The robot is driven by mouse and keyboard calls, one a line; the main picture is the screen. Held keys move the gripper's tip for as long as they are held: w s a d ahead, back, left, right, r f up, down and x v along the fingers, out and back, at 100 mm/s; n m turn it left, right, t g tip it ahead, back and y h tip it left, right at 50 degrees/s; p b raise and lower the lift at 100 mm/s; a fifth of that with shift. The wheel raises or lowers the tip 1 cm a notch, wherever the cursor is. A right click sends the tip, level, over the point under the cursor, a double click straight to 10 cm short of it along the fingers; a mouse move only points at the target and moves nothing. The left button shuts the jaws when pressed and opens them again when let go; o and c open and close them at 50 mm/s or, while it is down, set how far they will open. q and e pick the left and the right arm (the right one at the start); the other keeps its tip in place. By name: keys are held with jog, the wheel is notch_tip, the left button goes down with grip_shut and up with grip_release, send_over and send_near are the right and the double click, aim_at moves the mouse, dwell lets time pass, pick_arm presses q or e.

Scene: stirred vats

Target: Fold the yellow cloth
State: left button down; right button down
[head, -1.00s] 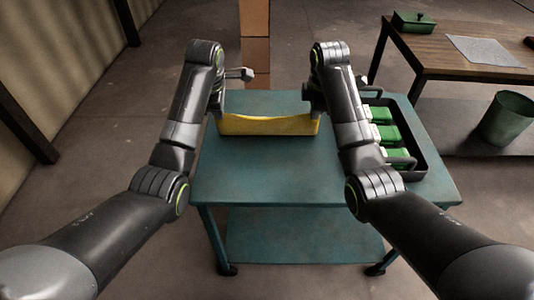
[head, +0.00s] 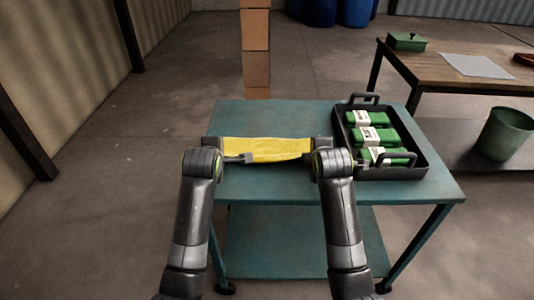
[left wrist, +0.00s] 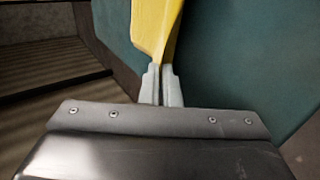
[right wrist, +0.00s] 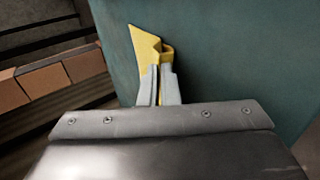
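The yellow cloth (head: 262,149) stretches between my two grippers over the blue-green table (head: 270,190) in the head view. My left gripper is shut on one end of the cloth; its fingertips (left wrist: 161,84) pinch the yellow fabric (left wrist: 155,25) in the left wrist view. My right gripper is shut on the other end; its fingertips (right wrist: 159,84) hold a bunched, folded-over edge of cloth (right wrist: 150,50) in the right wrist view. I cannot tell whether the cloth's lower part touches the tabletop.
A black tray (head: 421,160) with several green-and-white packs (head: 372,137) stands on the table's right side. A wooden table (head: 450,75) with a green box (head: 407,41) and a grey sheet (head: 477,66) is at the back right. A green bin (head: 505,134) stands beside it.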

pick_arm(q)
jog(key=shift+s+f+t, duration=0.2)
jog(key=shift+t, duration=0.1)
pick_arm(e)
jog(key=shift+s+f+t, duration=0.2)
jog(key=shift+s+t, duration=0.05)
jog(key=shift+t, duration=0.05)
